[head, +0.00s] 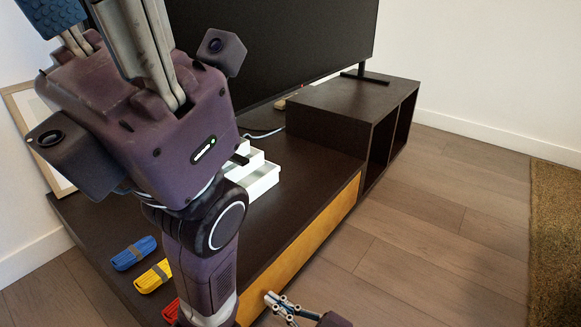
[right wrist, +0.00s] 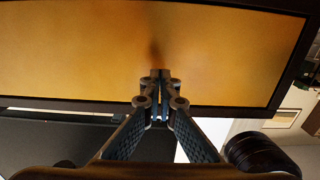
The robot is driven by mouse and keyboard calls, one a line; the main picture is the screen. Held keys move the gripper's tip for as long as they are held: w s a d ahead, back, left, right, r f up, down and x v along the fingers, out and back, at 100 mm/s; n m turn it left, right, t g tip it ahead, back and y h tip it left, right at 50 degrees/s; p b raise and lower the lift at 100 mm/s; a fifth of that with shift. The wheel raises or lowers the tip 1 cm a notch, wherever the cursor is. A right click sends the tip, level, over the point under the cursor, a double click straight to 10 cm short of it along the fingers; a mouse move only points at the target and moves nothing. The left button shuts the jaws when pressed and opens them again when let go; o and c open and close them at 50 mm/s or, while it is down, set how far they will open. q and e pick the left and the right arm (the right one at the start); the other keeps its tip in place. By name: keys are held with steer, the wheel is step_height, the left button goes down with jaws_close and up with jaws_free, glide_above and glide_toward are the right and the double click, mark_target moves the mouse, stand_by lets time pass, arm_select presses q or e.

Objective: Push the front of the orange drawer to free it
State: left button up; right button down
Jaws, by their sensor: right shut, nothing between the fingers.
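The orange drawer front (head: 310,243) is a long flat panel in the side of the dark low TV cabinet. It fills most of the upper right wrist view (right wrist: 80,50), inside a dark frame. My right gripper (head: 270,298) is low in the head view, beside the panel's near part. In the right wrist view its fingers (right wrist: 160,74) are closed together and empty, with the tips at the lower part of the panel. A dark shadow meets the tips; I cannot tell whether they touch. My left gripper (head: 95,22) is raised at upper left, its fingertips cut off.
A large black screen (head: 270,40) stands behind the cabinet top (head: 310,175). White boxes (head: 252,180) and blue (head: 133,252), yellow (head: 152,277) and red bundles lie on the cabinet. Wooden floor (head: 420,235) is clear at right, with a brown rug (head: 555,240) beyond.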

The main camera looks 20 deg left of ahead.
steer(key=shift+b+x, duration=0.3)
steer(key=shift+x, duration=0.9)
stand_by(0.3)
steer(key=shift+s+d+r+p, duration=0.1)
steer(key=shift+d+r+p, duration=0.05)
steer(key=shift+d+p, duration=0.35)
steer(key=r+p+v, duration=0.1)
steer(key=p+v, duration=0.5)
steer(key=v, duration=0.6)
steer(key=shift+r, duration=0.4)
